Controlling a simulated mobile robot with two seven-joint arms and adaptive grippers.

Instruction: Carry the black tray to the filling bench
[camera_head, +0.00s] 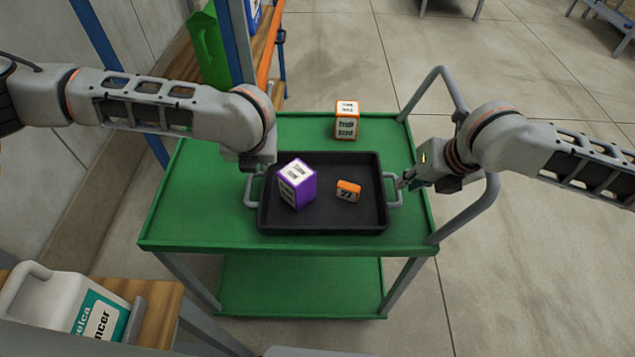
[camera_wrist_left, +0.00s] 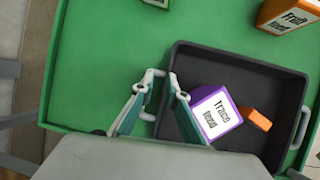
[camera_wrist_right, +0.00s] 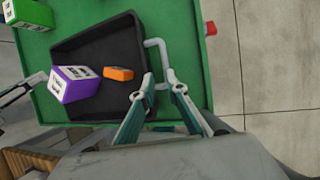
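The black tray (camera_head: 320,226) lies flat on the green cart top, with a light grey handle at each end. It holds a purple-and-white box (camera_head: 297,184) and a small orange box (camera_head: 348,191). My left gripper (camera_wrist_left: 160,93) is over the left handle (camera_wrist_left: 147,97); its fingers are apart, with the handle between or just below them. In the head view my left wrist hides those fingers. My right gripper (camera_head: 402,183) is at the right handle (camera_head: 394,190). In the right wrist view its fingers (camera_wrist_right: 160,90) are apart around the handle's near part; contact is unclear.
An orange-and-white box (camera_head: 346,122) stands on the green cart (camera_head: 200,210) behind the tray. The cart has a grey push rail (camera_head: 440,72) at right. A shelf with a green jug (camera_head: 207,48) is at back left. A white canister (camera_head: 62,300) stands front left.

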